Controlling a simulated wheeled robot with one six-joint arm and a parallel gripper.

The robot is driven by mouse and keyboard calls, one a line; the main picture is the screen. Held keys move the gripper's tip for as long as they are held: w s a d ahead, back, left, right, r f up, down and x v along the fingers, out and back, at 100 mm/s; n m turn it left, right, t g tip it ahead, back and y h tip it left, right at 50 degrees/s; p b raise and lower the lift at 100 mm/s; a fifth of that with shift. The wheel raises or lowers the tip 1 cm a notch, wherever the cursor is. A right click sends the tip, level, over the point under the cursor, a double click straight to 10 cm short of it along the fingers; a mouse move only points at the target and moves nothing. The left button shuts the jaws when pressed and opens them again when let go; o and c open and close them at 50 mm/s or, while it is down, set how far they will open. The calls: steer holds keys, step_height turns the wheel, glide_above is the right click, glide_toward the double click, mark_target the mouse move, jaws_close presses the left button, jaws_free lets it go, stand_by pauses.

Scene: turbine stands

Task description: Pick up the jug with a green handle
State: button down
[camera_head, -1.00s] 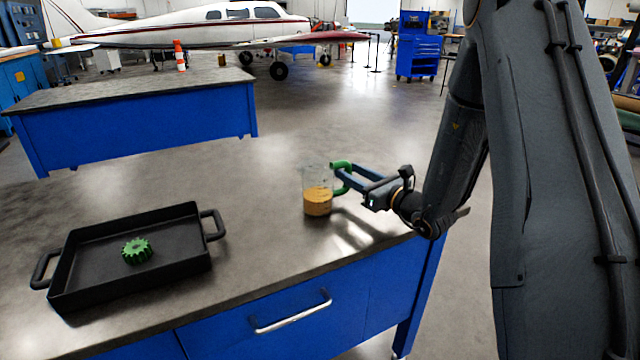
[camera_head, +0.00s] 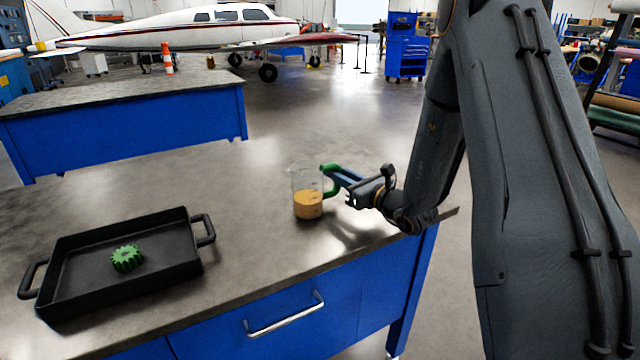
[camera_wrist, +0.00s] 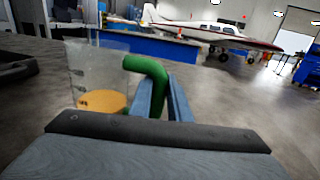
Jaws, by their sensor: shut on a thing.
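The jug (camera_head: 307,193) is clear, with an orange-brown filling in its lower part and a green handle (camera_head: 331,169). It is at the right part of the near grey table top (camera_head: 240,240), close to upright. I cannot tell whether its base touches the table. My gripper (camera_head: 338,178) comes in from the right and is shut on the green handle. In the wrist view the jug (camera_wrist: 98,75) is left of the blue fingers (camera_wrist: 163,98), and the handle (camera_wrist: 152,75) runs in between them. The handle's lower part is hidden there.
A black tray (camera_head: 75,300) with two handles holds a green gear (camera_head: 127,258) at the table's left. Table top between tray and jug is clear. Another blue table (camera_head: 130,128) stands behind, with an aircraft (camera_head: 190,38) and open floor beyond.

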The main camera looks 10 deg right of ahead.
steer(key=shift+r, duration=0.1)
step_height(320, 180, up, 10)
steer(key=shift+f+b, duration=0.1)
steer(key=shift+b, duration=0.6)
steer(key=c, duration=2.5)
jaws_free()
jaws_close()
